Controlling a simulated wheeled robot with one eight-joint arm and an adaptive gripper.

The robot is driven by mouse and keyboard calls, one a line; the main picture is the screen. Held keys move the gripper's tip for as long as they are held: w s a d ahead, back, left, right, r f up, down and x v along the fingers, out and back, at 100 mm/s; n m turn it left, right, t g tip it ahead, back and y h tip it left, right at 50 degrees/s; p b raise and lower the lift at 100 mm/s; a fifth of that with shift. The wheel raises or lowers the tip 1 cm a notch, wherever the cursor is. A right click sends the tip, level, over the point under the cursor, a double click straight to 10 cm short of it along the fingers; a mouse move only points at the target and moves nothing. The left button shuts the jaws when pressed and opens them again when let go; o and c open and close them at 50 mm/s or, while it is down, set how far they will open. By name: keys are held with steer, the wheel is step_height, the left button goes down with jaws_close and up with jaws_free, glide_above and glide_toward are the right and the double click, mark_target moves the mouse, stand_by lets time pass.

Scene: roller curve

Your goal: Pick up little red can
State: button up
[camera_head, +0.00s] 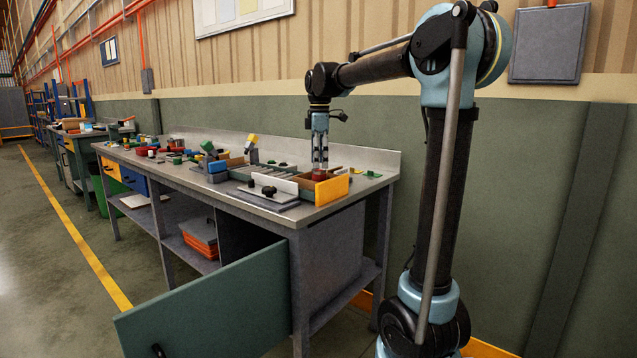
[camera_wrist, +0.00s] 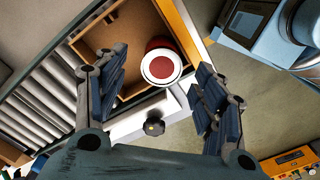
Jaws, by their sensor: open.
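The little red can (camera_wrist: 161,64) shows from above in the wrist view, with a red top and a pale rim. It stands in or over the corner of a brown wooden tray (camera_wrist: 112,40), close to the tray's orange-yellow wall. In the head view the can (camera_head: 319,175) is a small dark red shape at the right end of the workbench. My gripper (camera_wrist: 155,92) is open, with one finger on each side of the can's near side, and holds nothing. In the head view my gripper (camera_head: 320,166) points straight down just above the can. Contact with the can cannot be told.
A roller track (camera_wrist: 40,105) runs beside the tray. A white panel with a black knob (camera_wrist: 153,126) stands near the can. Several coloured blocks and parts lie along the workbench (camera_head: 262,212). A green cabinet door (camera_head: 215,310) hangs open below it.

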mark_target(319, 179)
steer(key=shift+f, duration=1.6)
steer(key=c, duration=1.2)
steer(key=shift+c, duration=0.2)
steer(key=shift+r, duration=0.1)
